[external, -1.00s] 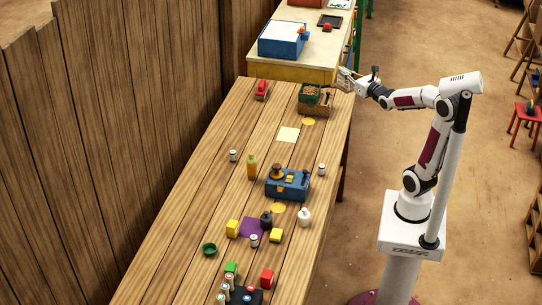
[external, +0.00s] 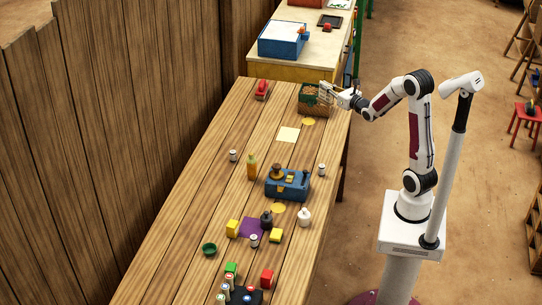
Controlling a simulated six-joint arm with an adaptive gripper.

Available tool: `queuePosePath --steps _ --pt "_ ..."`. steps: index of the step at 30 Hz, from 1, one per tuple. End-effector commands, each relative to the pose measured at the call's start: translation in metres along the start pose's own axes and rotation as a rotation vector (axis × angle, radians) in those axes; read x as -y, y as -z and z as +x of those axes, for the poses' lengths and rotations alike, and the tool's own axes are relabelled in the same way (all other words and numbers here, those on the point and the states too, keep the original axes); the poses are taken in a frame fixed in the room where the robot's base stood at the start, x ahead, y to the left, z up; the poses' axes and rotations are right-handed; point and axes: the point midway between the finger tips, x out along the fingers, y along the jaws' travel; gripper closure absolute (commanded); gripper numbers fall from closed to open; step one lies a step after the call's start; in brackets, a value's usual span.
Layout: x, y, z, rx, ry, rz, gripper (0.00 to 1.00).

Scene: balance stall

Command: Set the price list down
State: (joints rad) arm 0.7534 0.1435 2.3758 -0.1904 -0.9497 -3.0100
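My gripper (external: 327,93) is at the right side of the brown and green crate (external: 308,105) at the far end of the long wooden table. It is small in this view, and I cannot tell whether its fingers are open or shut, or whether they hold anything. It overlaps the crate in the picture; contact is unclear. No price list can be made out for certain. A flat cream sheet (external: 288,134) lies on the table nearer than the crate; I cannot tell if it is the price list.
A yellow disc (external: 308,122) lies just before the crate, and a red object (external: 262,90) stands to its left. A blue scale-like box (external: 288,184), an orange bottle (external: 252,167) and small canisters stand mid-table. Bare wood surrounds the cream sheet.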

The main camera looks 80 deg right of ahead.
Motion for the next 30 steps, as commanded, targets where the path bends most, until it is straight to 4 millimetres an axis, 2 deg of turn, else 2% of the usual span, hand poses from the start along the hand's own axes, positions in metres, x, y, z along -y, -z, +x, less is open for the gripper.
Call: queuePosePath --steps 30 --pt "-0.039 0.112 0.111 -0.001 -0.137 -0.006 1.0"
